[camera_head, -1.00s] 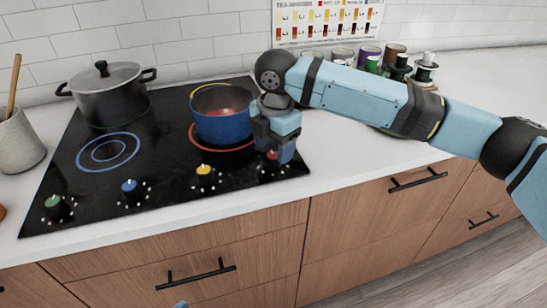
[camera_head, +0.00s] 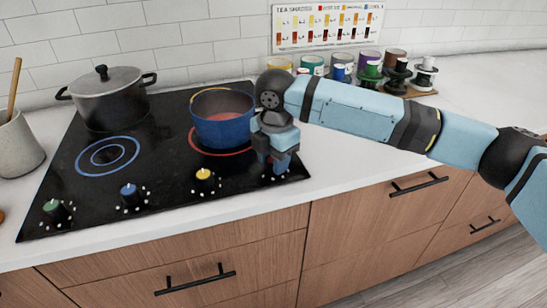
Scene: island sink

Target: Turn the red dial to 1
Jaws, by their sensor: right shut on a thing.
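My right gripper (camera_head: 274,168) points down at the front right corner of the black cooktop (camera_head: 150,195). It is shut on the red dial, which the fingers almost wholly hide, so I cannot read its setting. White marks show on the glass around the fingers. The yellow dial (camera_head: 204,175), blue dial (camera_head: 130,191) and green dial (camera_head: 55,209) stand in a row to the left along the front edge. My left gripper is not in view.
A blue pot (camera_head: 222,130) with reddish contents sits on the red-ringed burner close behind my right gripper. A grey lidded pot (camera_head: 108,100) stands at the back left. Several jars and spools stand at the back right. The counter (camera_head: 330,165) to the right is clear.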

